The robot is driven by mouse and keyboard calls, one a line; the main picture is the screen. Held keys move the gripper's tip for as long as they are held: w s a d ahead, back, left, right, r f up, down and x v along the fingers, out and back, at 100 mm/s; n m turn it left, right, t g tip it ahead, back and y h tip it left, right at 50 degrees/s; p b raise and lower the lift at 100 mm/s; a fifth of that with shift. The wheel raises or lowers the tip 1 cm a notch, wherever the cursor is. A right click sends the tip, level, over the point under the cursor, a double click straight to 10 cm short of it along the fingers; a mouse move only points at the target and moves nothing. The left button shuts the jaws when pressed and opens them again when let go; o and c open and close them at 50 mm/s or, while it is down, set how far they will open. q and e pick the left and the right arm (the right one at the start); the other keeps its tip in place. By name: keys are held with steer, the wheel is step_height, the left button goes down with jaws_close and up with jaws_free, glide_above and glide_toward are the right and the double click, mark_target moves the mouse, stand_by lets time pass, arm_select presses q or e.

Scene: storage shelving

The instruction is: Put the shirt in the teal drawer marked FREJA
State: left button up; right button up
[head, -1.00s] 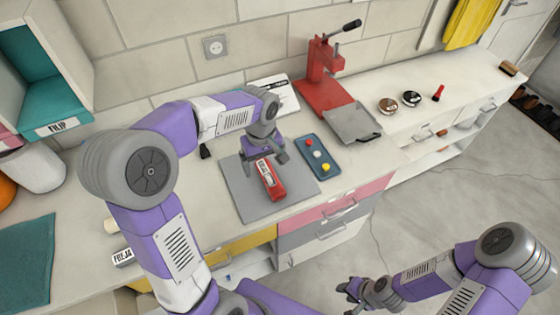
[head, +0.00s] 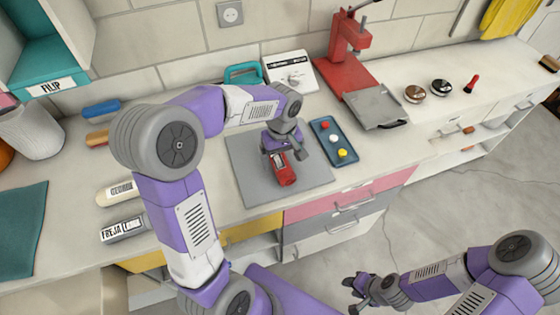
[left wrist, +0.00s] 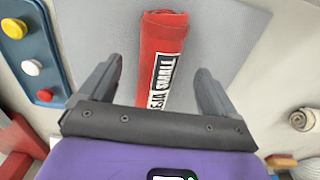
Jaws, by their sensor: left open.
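A red rolled bundle (head: 286,176) with a white printed label lies on the grey mat; it may be the shirt, but I cannot be sure. My left gripper (head: 284,150) is over its far end and hides part of it. In the left wrist view the open fingers (left wrist: 155,88) stand on either side of the red bundle (left wrist: 162,50), apart from it. A grey piece marked FREJA (head: 122,231) lies at the counter's left. I see no teal drawer marked FREJA. My right gripper (head: 353,292) hangs over the floor; its opening is unclear.
A teal compartment marked FILIP (head: 50,88) is at upper left. A blue tray with coloured knobs (head: 333,144) lies right of the mat (head: 245,190). A red press (head: 350,45) stands behind. A GEORGE piece (head: 118,190) lies near the FREJA piece.

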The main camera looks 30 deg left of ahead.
mark_target(283, 163)
arm_select(q)
step_height(283, 163, down, 4)
steer(key=shift+w+d+r+b, duration=0.1)
steer(key=shift+d+b, duration=0.05)
steer(key=shift+b, duration=0.3)
steer(key=shift+r, duration=0.1)
steer(key=c, duration=1.3)
